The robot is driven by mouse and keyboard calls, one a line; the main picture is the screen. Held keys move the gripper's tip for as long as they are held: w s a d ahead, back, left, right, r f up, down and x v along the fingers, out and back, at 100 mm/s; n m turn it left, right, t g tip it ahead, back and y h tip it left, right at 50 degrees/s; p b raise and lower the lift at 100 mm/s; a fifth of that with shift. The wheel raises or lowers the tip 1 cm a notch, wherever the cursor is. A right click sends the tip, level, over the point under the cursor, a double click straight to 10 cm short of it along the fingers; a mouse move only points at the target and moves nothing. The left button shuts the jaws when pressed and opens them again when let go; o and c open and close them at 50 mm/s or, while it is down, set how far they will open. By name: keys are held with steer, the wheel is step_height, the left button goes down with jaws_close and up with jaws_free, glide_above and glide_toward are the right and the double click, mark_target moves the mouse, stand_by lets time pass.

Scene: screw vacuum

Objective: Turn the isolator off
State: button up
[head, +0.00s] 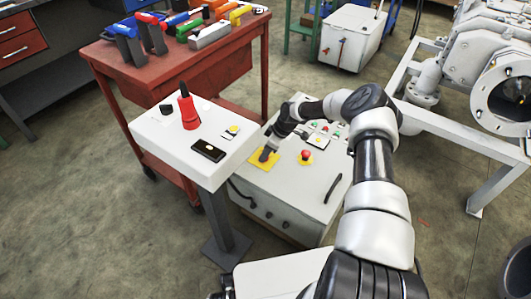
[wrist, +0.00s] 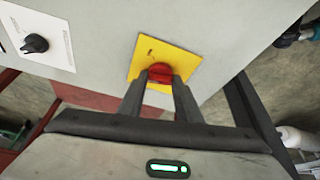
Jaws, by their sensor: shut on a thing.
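The isolator is a red rotary knob (wrist: 160,73) on a square yellow plate (wrist: 184,60), fixed to a grey control box face. In the wrist view my gripper (wrist: 160,80) has its two dark fingers on either side of the red knob, shut on it. In the head view the yellow plate (head: 258,164) is at the left of the box top, and my gripper (head: 270,150) comes down onto it. There the fingers hide the knob. I cannot read the plate's markings.
A white pedestal panel (head: 160,135) with a red-and-black handle (head: 187,107) stands close at the left. A black selector knob (wrist: 35,43) sits on a white plate.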

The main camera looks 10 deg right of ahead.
steer(key=n+g, duration=0.1)
steer(key=n, duration=0.2)
steer(key=n+g, duration=0.1)
steer(key=n, duration=0.2)
steer(key=shift+w+d, duration=0.1)
steer(key=shift+w, duration=0.1)
steer(key=shift+n, duration=0.3)
steer(key=o, duration=1)
steer(key=shift+o, duration=0.2)
steer(key=p+v, duration=0.3)
steer(key=v, duration=1.4)
steer(key=shift+w+d, duration=0.35)
steer(key=shift+d, duration=0.1)
steer(key=shift+r, duration=0.1)
